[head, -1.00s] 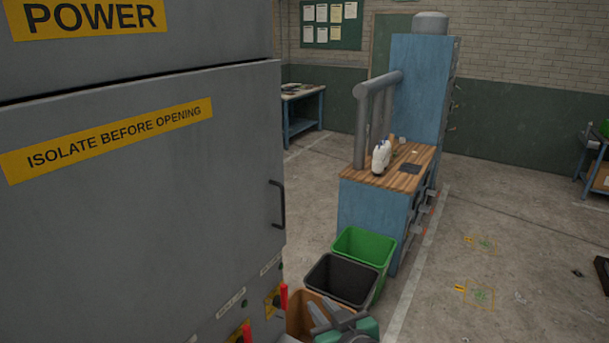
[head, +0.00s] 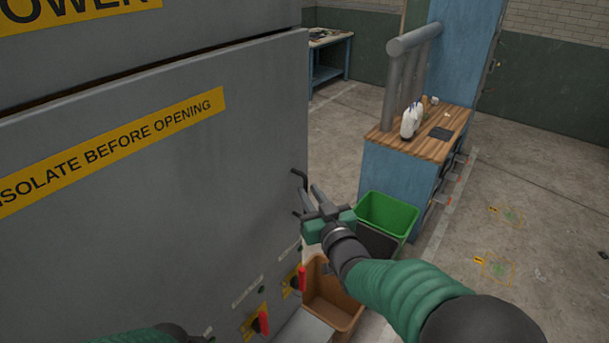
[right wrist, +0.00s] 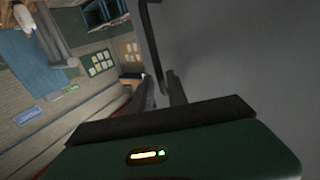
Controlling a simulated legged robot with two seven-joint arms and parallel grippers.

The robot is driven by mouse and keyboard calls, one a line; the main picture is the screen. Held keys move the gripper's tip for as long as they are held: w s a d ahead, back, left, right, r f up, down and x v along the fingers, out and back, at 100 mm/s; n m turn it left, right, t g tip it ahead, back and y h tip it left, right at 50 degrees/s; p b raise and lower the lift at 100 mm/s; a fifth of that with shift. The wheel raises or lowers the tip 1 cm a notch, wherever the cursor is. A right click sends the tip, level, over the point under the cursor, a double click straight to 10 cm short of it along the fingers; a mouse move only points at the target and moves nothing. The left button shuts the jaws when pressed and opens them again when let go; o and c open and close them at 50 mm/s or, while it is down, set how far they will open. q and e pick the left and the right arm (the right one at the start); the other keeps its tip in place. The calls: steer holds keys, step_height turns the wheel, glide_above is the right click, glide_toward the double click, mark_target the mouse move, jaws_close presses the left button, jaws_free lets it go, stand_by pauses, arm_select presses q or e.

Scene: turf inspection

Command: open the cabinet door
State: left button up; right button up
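The grey cabinet door (head: 150,190) fills the left of the head view and looks shut, with a yellow "ISOLATE BEFORE OPENING" label. Its black handle (head: 299,176) is near the door's right edge and is partly hidden by my right gripper. My right gripper (head: 308,204) is at the handle, with its fingers apart. In the right wrist view the handle (right wrist: 150,40) runs down to between the two fingertips (right wrist: 160,88); I cannot tell whether they touch it.
Red-handled switches (head: 262,322) sit low on the cabinet. A brown bin (head: 330,297), a dark bin and a green bin (head: 388,212) stand just right of it. Behind them is a blue bench with a wooden top (head: 425,146). Open floor lies to the right.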

mark_target(307, 186)
steer(key=x, duration=0.1)
steer(key=p+x, duration=0.1)
steer(key=x, duration=0.1)
steer(key=shift+w+a+r, duration=0.1)
steer(key=shift+w+r, duration=0.05)
steer(key=shift+r, duration=0.1)
steer(key=shift+s+r, duration=0.1)
steer(key=shift+s, duration=0.1)
steer(key=shift+w+f, duration=0.2)
steer(key=shift+w, duration=0.05)
steer(key=c, duration=0.4)
jaws_close()
steer(key=shift+r, duration=0.15)
